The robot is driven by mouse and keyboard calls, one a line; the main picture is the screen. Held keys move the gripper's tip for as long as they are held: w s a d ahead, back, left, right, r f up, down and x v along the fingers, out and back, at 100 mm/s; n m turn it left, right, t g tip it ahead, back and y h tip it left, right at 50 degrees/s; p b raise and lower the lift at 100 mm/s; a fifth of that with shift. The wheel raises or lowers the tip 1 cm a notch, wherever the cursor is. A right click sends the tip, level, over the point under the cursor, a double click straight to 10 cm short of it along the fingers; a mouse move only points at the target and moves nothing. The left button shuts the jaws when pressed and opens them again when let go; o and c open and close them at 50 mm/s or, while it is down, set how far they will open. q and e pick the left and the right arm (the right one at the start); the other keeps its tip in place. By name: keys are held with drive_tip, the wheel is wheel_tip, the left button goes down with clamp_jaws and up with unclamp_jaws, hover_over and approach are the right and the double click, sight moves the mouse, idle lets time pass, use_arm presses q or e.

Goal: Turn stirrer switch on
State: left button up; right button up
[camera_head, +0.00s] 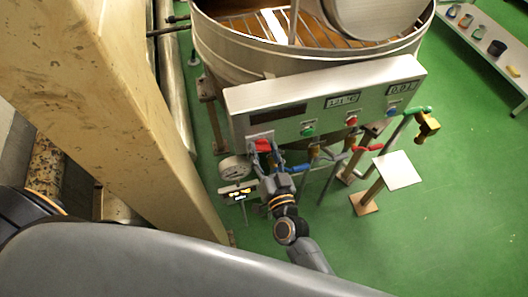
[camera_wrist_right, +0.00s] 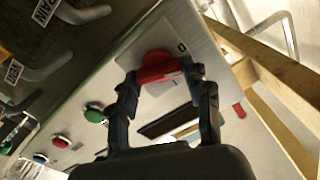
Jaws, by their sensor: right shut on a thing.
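The stirrer switch, a red rotary knob (camera_head: 263,145) on a light plate, is at the left end of the kettle's control panel (camera_head: 240,97). My right gripper (camera_head: 264,153) reaches up to it from below. In the right wrist view the red knob (camera_wrist_right: 157,68) sits between the two dark fingers of my right gripper (camera_wrist_right: 164,76), which is shut on its handle. A "0" mark shows on the plate beside the knob. The knob's lower part is partly hidden by the fingers in the head view. My left gripper is not in view.
The panel also carries a green button (camera_head: 307,130), a red button (camera_head: 351,121), a blue button (camera_head: 392,111) and displays. Pipes with coloured handles and a round gauge (camera_head: 234,168) sit close below. The large kettle (camera_head: 230,57) stands behind; a thick beige beam (camera_head: 110,110) stands left.

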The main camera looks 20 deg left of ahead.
drive_tip(key=m+b, duration=0.2)
drive_tip(key=m, duration=0.4)
drive_tip(key=shift+d+f, duration=0.1)
drive_tip(key=shift+f, duration=0.05)
drive_tip(key=m+b, duration=0.1)
drive_tip(key=m, duration=0.3)
drive_tip(key=shift+m+b, duration=0.45)
drive_tip(key=shift+m, duration=1.15)
drive_tip(key=o, duration=1.2)
drive_tip(key=shift+w, duration=0.1)
drive_tip(key=shift+c, duration=0.2)
drive_tip(key=shift+d+f, duration=0.1)
drive_tip(key=v, duration=1.2)
